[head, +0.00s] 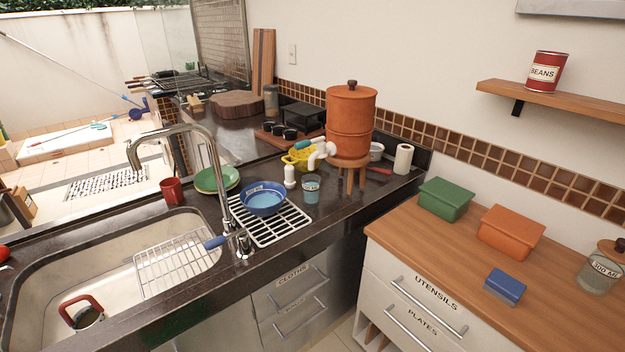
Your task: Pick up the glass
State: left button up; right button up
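A small bluish, see-through cup that looks like the glass (311,188) stands upright on the dark counter. It is just right of the white dish rack (272,228) and in front of the stool under the clay water filter (350,122). A blue bowl (262,198) sits on the rack to its left. A small white bottle (289,178) stands close behind it on the left. Neither of my grippers is in view.
The sink (120,270) with its tall curved tap (205,150) is at left. A red mug (171,190) and green plates (216,180) stand behind.

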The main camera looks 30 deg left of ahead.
aim_at(311, 182)
jog(key=j+u, duration=0.1)
jog(key=u, duration=0.3)
jog(key=i+u, duration=0.1)
jog(key=u, duration=0.35)
jog(key=j+u, duration=0.1)
jog(key=u, duration=0.3)
jog(key=i+l+u, duration=0.85)
jog(key=i+l, duration=0.15)
